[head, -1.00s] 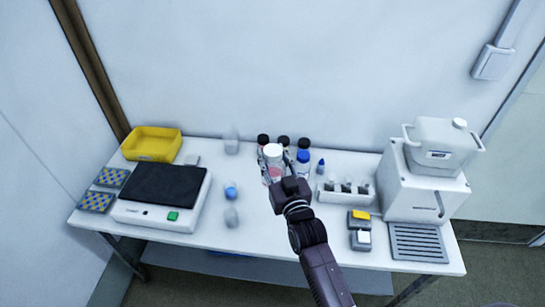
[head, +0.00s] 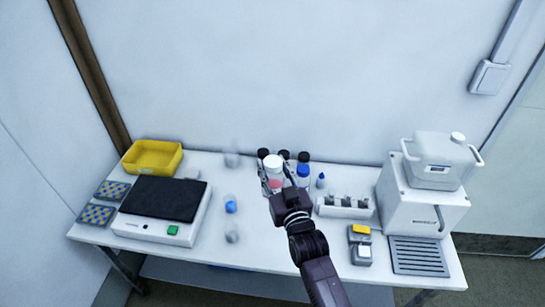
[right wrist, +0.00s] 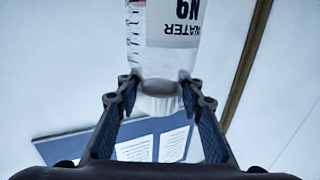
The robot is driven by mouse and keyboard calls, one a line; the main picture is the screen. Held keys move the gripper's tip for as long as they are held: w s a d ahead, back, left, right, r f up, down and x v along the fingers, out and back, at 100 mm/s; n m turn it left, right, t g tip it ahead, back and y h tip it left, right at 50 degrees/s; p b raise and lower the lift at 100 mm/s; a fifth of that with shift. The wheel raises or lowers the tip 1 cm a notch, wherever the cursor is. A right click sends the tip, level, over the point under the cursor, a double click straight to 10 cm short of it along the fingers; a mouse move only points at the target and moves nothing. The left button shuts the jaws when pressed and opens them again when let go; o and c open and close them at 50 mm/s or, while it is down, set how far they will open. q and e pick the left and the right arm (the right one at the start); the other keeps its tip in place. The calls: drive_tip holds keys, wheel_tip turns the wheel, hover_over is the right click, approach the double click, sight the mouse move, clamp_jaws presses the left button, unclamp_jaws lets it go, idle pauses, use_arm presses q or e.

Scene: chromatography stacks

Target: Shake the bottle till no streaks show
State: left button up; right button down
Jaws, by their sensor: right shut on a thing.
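A bottle with a white cap (head: 273,161) and some pink low on its body stands out at the middle of the head view, in front of a group of bottles. My right gripper (head: 282,190) is shut on it. In the right wrist view, the clear bottle has a pale label (right wrist: 175,22) with dark print that reads upside down, including "WATER". Its white cap (right wrist: 159,97) lies between the two fingers (right wrist: 160,115). I cannot make out streaks in the contents. My left gripper is not in view.
Several dark- and blue-capped bottles (head: 303,172) stand close behind. A white rack (head: 345,209) and a white machine (head: 405,205) are to the right. A black-topped device (head: 165,200), a yellow bin (head: 152,145) and clear vessels (head: 231,205) are to the left.

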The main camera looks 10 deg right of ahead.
wheel_tip(320, 180, up, 7)
drive_tip(key=shift+w+d+f, duration=0.1)
wheel_tip(320, 180, down, 7)
drive_tip(key=shift+f, duration=0.1)
wheel_tip(320, 180, up, 7)
drive_tip(key=shift+r, duration=0.15)
wheel_tip(320, 180, down, 7)
drive_tip(key=shift+f, duration=0.1)
drive_tip(key=shift+r, duration=0.2)
drive_tip(key=shift+f, duration=0.1)
